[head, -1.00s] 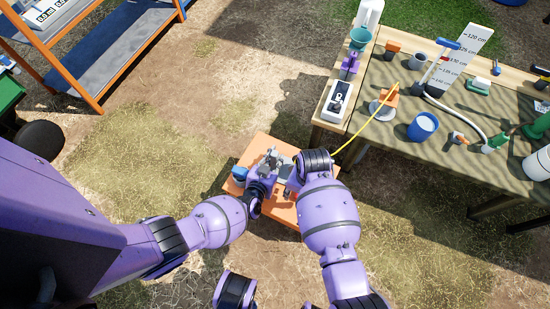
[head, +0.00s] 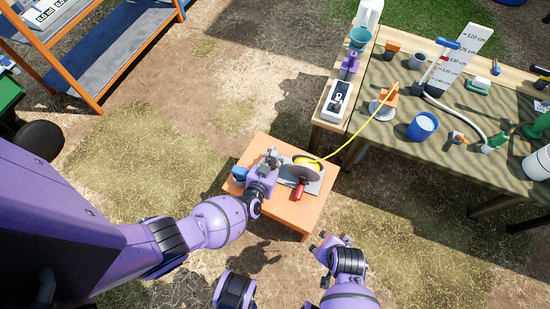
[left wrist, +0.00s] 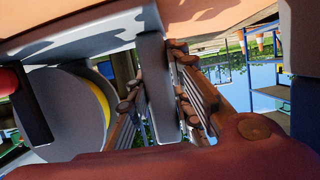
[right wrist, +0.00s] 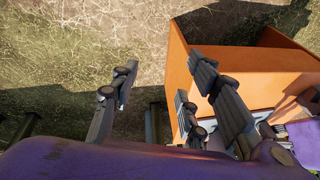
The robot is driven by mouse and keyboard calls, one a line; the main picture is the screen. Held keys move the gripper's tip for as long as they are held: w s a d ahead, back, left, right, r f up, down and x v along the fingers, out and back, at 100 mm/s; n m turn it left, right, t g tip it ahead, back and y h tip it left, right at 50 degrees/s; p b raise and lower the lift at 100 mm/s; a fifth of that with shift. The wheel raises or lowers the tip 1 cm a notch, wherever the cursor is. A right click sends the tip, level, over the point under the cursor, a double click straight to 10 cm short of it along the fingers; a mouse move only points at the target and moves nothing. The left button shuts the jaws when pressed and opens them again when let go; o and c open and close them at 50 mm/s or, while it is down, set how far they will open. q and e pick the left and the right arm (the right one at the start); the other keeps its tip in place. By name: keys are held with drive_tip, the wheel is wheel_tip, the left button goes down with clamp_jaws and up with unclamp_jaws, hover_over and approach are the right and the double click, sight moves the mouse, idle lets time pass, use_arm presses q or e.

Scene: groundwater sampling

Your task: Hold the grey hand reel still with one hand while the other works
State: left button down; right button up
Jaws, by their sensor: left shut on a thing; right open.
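The grey hand reel (head: 313,186) sits on a small orange table, with yellow line on its drum and a red crank handle (head: 300,188) toward me. My left gripper (head: 271,158) is at the reel's left side. In the left wrist view its fingers are shut on a grey upright plate of the reel (left wrist: 160,90), beside the round drum (left wrist: 62,112). The red handle (left wrist: 8,82) shows at the left edge there. My right gripper (head: 327,243) is open and empty, apart from the reel and in front of the orange table. It also shows open in the right wrist view (right wrist: 160,75).
The orange table (head: 303,218) has a blue thing (head: 240,173) on its left edge. The yellow line (head: 357,132) runs up to the long table (head: 470,180), which holds a blue cup (head: 423,126) and several tools. Open ground lies in front.

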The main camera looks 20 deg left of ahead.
drive_tip(key=s+d+r+t, duration=0.1)
drive_tip(key=s+d, duration=0.6)
drive_tip(key=s, duration=0.1)
drive_tip(key=shift+s+d+m+h, duration=0.3)
drive_tip(key=shift+s+d+h, duration=0.1)
drive_tip(key=shift+r, duration=0.1)
wheel_tip(320, 180, up, 8)
drive_tip(key=n+g, duration=0.4)
hover_over(299, 192)
drive_tip(key=shift+f, duration=5)
drive_tip(key=shift+c, duration=0.5)
